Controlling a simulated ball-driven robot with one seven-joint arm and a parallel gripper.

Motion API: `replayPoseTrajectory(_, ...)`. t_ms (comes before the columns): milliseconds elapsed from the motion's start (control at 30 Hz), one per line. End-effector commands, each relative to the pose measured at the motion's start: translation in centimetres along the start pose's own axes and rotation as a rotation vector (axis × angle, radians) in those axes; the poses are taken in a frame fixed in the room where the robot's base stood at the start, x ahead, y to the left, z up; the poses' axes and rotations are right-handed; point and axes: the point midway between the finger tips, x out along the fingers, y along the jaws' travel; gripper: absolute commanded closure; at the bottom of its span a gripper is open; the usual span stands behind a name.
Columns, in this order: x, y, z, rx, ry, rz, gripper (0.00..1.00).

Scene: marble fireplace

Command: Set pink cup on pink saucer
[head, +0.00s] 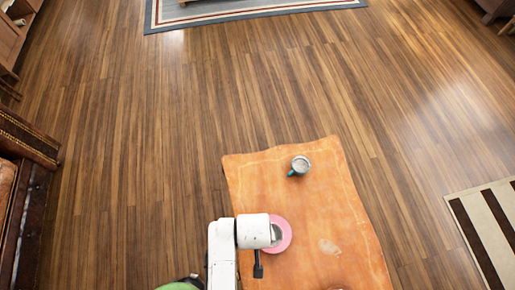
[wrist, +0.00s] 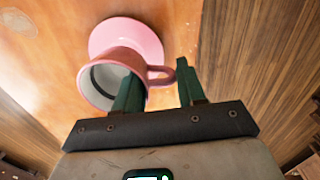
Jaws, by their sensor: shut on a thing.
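The pink cup (wrist: 103,59) shows in the wrist view with its open mouth turned towards the camera. My gripper (wrist: 158,69) is shut on it: one green finger reaches inside the cup and the other is outside, with the handle between them. The pink saucer (wrist: 130,30) is just beyond the cup, partly hidden by it. I cannot tell whether cup and saucer touch. In the head view, pink of the saucer (head: 286,240) shows at the end of my white arm, which hides the grip there.
An orange table (head: 300,205) carries them. A grey mug with a teal handle (head: 301,163) stands near its far edge. Wooden floor surrounds the table; a striped rug (head: 485,225) is at the right.

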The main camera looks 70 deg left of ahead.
Motion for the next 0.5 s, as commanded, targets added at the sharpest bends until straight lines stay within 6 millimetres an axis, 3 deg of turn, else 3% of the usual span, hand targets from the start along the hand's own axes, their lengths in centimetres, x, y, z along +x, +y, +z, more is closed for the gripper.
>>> replayPoseTrajectory(267,2.0,1.3,-1.1,-0.001,0.0,0.001,1.0)
replayPoseTrajectory(500,5.0,1.5,-1.2,-0.001,-0.001,0.0,1.0)
